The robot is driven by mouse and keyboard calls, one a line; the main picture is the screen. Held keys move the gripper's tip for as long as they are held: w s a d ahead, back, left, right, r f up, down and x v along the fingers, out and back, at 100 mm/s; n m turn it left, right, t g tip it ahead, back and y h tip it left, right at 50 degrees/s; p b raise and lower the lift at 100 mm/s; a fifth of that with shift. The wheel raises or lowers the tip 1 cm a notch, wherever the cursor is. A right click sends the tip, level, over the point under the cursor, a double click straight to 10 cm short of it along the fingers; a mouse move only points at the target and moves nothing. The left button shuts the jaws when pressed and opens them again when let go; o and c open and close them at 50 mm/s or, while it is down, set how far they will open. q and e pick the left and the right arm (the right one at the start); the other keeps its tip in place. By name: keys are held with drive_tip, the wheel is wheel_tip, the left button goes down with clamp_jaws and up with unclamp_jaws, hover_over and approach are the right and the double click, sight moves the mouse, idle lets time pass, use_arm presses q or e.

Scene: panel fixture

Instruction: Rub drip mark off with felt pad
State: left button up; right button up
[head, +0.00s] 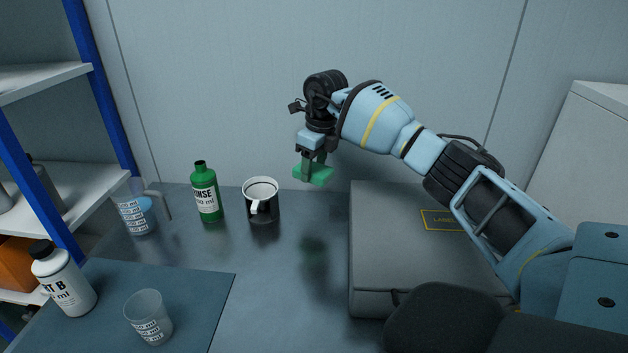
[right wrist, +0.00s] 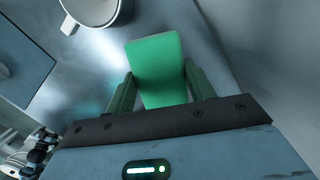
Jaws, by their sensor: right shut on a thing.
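The felt pad is a green block (head: 315,173) held above the table, in front of the back wall; it also shows in the right wrist view (right wrist: 158,68). My right gripper (head: 314,163) is shut on it, with a finger on each side of the pad in the wrist view. The pad appears clear of the table. I cannot make out a drip mark for sure; a faint dark greenish patch (head: 313,246) on the table below the pad may be only its reflection.
A black-and-white mug (head: 262,205) and a green bottle (head: 206,195) stand left of the pad. A grey case (head: 385,250) lies to the right. A clear jug (head: 135,215), a white bottle (head: 65,285) and a clear beaker (head: 150,322) stand at left. The table's middle is clear.

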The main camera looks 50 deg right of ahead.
wheel_tip(320, 180, down, 3)
drive_tip(key=shift+s+d+r+b, duration=0.1)
drive_tip(key=shift+d+b, duration=0.05)
drive_tip(key=shift+b, duration=0.2)
drive_tip(key=shift+d+f+m, duration=0.1)
drive_tip(key=shift+f+m, duration=0.2)
drive_tip(key=shift+f, duration=0.05)
drive_tip(key=shift+b, duration=0.3)
drive_tip(key=shift+f+b, duration=0.95)
drive_tip(key=shift+f, duration=0.15)
wheel_tip(320, 180, down, 3)
drive_tip(key=b, duration=0.3)
drive_tip(key=shift+f, duration=0.1)
drive_tip(key=shift+f+b, duration=0.25)
drive_tip(key=shift+b, duration=0.25)
drive_tip(key=shift+f, duration=0.1)
use_arm(q)
wheel_tip(320, 180, down, 7)
drive_tip(key=w, duration=0.1)
drive_tip(key=shift+w+a+r, duration=0.15)
drive_tip(key=shift+a, duration=0.05)
